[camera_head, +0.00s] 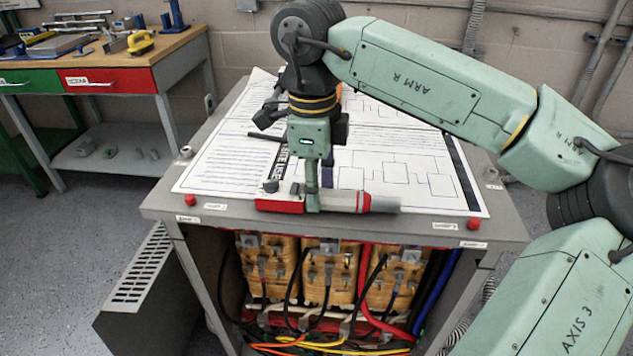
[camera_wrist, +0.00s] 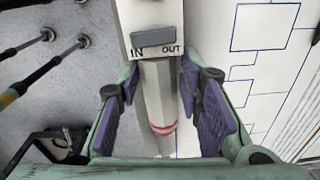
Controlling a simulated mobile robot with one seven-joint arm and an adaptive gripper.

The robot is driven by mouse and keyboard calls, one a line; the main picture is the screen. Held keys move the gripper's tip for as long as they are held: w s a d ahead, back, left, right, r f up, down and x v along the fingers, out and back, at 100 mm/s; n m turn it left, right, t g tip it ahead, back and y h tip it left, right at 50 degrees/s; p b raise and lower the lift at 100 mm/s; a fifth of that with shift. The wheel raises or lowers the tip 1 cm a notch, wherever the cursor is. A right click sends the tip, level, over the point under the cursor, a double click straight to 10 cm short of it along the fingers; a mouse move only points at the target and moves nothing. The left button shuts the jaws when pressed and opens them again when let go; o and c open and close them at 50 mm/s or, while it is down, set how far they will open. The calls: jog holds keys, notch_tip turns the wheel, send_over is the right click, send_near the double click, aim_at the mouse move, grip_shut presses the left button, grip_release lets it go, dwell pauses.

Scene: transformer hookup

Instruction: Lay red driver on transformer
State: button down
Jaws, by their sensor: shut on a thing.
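The driver (camera_head: 345,202) has a red end at the left, a pale middle and a grey tip at the right with red bands. It lies level along the front edge of the transformer cabinet (camera_head: 300,222), over the sheets on its top. I cannot tell whether it touches the top. My gripper (camera_head: 312,201) points down and is shut around the driver's middle. In the wrist view, the driver's grey body (camera_wrist: 158,95), with "IN" and "OUT" marks and red bands, runs between the purple finger pads (camera_wrist: 160,118).
Diagram sheets (camera_head: 400,150) cover most of the cabinet top. Red knobs (camera_head: 473,224) sit at its front corners. Wound coils (camera_head: 330,270) and cables fill the open front below. A workbench (camera_head: 185,45) with tools stands at the back left. Grey floor (camera_head: 60,260) is clear at the left.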

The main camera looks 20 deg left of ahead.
jog(key=c, duration=1.1)
grip_release()
notch_tip(320, 180, up, 12)
jog(key=shift+s+a, duration=0.15)
jog(key=shift+a, duration=0.05)
